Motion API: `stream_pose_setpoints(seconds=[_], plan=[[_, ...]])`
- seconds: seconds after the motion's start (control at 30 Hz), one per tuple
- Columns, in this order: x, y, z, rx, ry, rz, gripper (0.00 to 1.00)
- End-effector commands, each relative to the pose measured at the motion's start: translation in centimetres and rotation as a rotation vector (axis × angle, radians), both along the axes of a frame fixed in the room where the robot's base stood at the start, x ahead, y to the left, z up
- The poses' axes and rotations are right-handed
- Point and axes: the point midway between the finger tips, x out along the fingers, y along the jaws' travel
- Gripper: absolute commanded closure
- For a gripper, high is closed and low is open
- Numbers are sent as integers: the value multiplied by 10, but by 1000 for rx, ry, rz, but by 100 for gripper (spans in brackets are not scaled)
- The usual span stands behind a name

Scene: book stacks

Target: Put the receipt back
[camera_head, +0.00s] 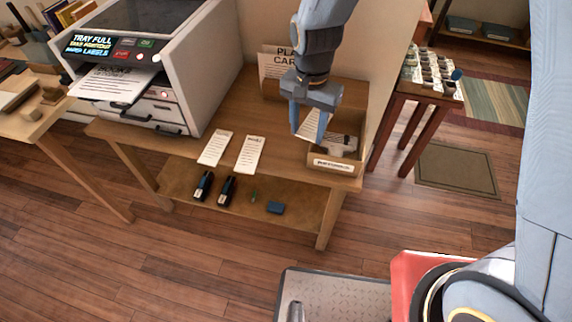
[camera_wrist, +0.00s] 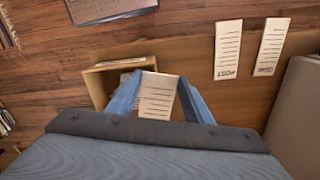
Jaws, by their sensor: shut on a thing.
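My gripper (camera_head: 312,125) is over the left part of a small wooden box (camera_head: 335,166) at the table's right end. The box has a white front label too small to read. In the wrist view, the two blue fingers (camera_wrist: 158,95) stand either side of a lined paper slip (camera_wrist: 157,96), the receipt, and are shut on it. The slip overlaps the box (camera_wrist: 97,86) edge there; how far it is inside is unclear. Two more lined slips, left (camera_head: 214,148) and right (camera_head: 249,154), lie flat on the table left of the box.
A printer (camera_head: 165,60) with a lit display and a paper on its tray stands on the table's left. A card sign (camera_head: 275,62) is behind my gripper. Staplers and small items lie on the lower shelf (camera_head: 170,182). A side table (camera_head: 402,92) stands right.

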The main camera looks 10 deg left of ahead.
Motion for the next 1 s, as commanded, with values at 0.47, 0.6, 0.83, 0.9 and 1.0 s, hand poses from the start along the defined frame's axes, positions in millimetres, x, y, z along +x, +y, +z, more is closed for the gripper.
stream_pose_setpoints(seconds=[0.47,0.6,0.83,0.9,1.0], plan=[[-57,80,-24,-3,3,-146,78],[-57,80,-48,-3,3,-147,78],[-56,80,-70,0,1,-146,78],[-56,80,-76,-1,2,-146,78],[-57,79,-91,-2,3,-146,78]])
